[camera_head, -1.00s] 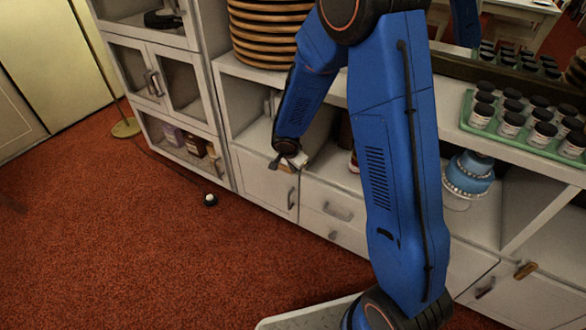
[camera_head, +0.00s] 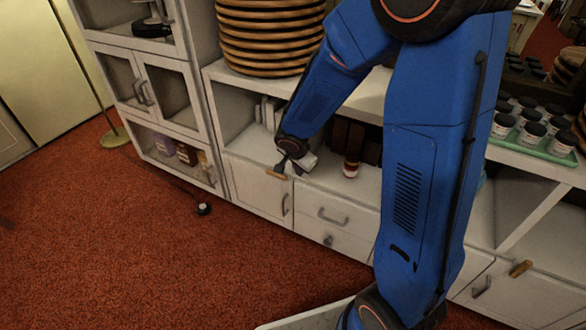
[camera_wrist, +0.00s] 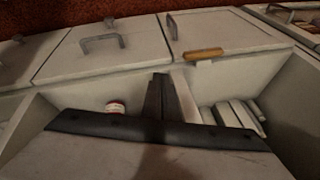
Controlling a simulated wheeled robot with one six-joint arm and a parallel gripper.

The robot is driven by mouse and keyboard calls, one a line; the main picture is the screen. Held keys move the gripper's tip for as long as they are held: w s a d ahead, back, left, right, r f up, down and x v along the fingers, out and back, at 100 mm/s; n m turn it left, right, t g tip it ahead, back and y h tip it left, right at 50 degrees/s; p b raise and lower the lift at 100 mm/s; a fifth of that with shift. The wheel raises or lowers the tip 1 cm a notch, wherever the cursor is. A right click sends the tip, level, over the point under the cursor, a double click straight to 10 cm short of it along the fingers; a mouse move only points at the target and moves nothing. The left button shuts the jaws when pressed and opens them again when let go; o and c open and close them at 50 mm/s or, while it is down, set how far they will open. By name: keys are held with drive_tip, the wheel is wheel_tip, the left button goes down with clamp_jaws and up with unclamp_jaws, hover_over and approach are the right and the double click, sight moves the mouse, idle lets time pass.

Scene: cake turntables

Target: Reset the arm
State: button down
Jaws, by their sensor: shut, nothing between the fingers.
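My blue arm rises in the head view and bends down to my gripper (camera_head: 285,168), which hangs in front of the white cabinet (camera_head: 330,186) near its open shelf. In the wrist view my gripper (camera_wrist: 160,82) shows as two dark fingers held together. The fingers are shut with nothing between them. Part of the gripper is hidden behind my forearm in the head view.
Stacked wooden boards (camera_head: 270,35) and a green tray of jars (camera_head: 548,150) are on the counter.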

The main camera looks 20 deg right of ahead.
drive_tip(key=shift+s+d+r, duration=0.15)
drive_tip(key=shift+s+r, duration=0.1)
drive_tip(key=shift+s, duration=0.2)
drive_tip(key=shift+s+d+r, duration=0.15)
drive_tip(key=shift+s+r, duration=0.05)
drive_tip(key=shift+s, duration=0.2)
drive_tip(key=s+d+r+n, duration=0.2)
drive_tip(key=s+d+r, duration=0.1)
drive_tip(key=s+r, duration=0.35)
drive_tip(key=s+d+r+n, duration=0.3)
drive_tip(key=s+d+r, duration=0.15)
drive_tip(key=r, duration=0.35)
drive_tip(key=s+a+r+n+y, duration=0.1)
drive_tip(key=s+r+n, duration=0.2)
drive_tip(key=s, duration=0.5)
drive_tip(key=s+a+r+n+y, duration=0.1)
drive_tip(key=s+r+n, duration=0.2)
drive_tip(key=s, duration=0.6)
drive_tip(key=shift+a+r+n+t, duration=0.3)
drive_tip(key=shift+r+n+t, duration=0.1)
drive_tip(key=shift+r, duration=0.05)
drive_tip(key=c, duration=2.5)
unclamp_jaws()
